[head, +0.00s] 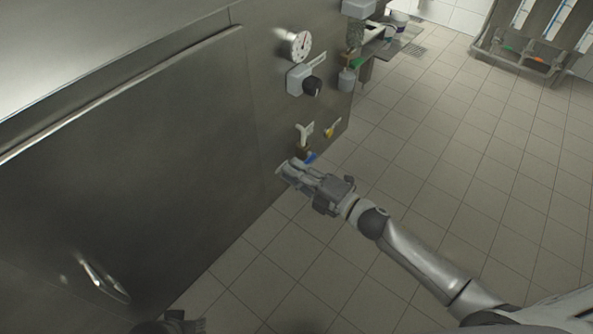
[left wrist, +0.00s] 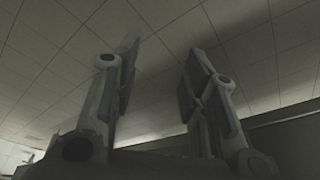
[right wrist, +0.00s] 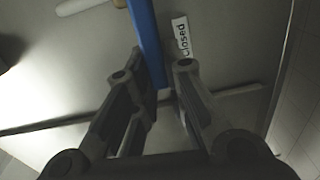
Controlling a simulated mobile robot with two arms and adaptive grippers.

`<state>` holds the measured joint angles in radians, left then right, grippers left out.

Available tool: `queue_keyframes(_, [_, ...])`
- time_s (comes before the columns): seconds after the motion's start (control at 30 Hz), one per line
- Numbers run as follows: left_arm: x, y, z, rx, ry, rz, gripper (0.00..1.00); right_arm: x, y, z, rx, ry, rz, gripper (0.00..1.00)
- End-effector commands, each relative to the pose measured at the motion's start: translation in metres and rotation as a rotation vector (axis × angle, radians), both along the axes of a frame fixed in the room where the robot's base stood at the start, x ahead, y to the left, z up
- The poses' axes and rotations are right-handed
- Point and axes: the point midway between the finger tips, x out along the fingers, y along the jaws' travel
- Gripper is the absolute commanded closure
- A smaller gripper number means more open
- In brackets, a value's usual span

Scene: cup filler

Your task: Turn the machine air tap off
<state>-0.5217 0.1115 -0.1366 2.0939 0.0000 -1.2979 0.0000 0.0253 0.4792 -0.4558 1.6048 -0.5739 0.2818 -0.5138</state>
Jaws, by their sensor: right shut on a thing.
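The air tap's blue handle (head: 310,158) shows low on the machine's steel front, beside my right gripper (head: 290,171). In the right wrist view the blue handle (right wrist: 148,40) runs down between the fingers of my right gripper (right wrist: 158,85), which is shut on it. A white label reading "closed" (right wrist: 181,36) is on the panel just right of the handle. My left gripper (left wrist: 163,65) is open and empty in its wrist view, its fingers well apart. The tap's body is mostly hidden behind my right gripper in the head view.
Above the tap are a yellow-handled valve (head: 330,131), a black knob (head: 312,86) and a pressure gauge (head: 300,43). The large steel machine panel (head: 130,150) fills the left. The tiled floor (head: 450,150) to the right is open, with a rack (head: 520,60) at the back.

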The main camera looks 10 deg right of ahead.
Motion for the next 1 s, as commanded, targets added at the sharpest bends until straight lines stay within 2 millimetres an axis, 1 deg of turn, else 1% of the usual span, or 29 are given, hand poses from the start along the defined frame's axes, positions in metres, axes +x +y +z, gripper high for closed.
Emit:
queue_keyframes(0.03, [0.000,0.000,0.004,0.000,-0.005,0.000,0.60,-0.001,0.000,-0.004,-0.013,-0.008,0.000,1.00])
queue_keyframes(0.23, [-0.001,0.001,0.017,0.000,-0.009,0.001,0.60,-0.001,0.000,-0.006,-0.049,-0.036,0.001,1.00])
queue_keyframes(0.4, [-0.001,0.001,0.020,0.000,-0.010,0.002,0.60,-0.001,0.000,-0.007,-0.060,-0.043,0.001,1.00])
queue_keyframes(0.7, [-0.001,0.001,0.020,0.000,-0.010,0.002,0.60,-0.001,0.000,-0.007,-0.062,-0.044,0.000,1.00])
queue_keyframes(0.73, [-0.001,0.001,0.020,0.000,-0.010,0.002,0.60,-0.001,0.000,-0.007,-0.062,-0.044,0.000,0.86])
queue_keyframes(0.8, [-0.001,0.001,0.020,0.000,-0.010,0.002,0.60,-0.001,0.000,-0.007,-0.062,-0.043,0.000,0.77])
queue_keyframes(0.9, [-0.001,0.001,0.020,0.000,-0.010,0.002,0.60,-0.001,0.000,-0.007,-0.060,-0.043,0.000,0.65])
queue_keyframes(1.0, [-0.001,0.001,0.020,0.000,-0.010,0.002,0.60,0.000,0.000,-0.006,-0.059,-0.043,0.000,0.65])
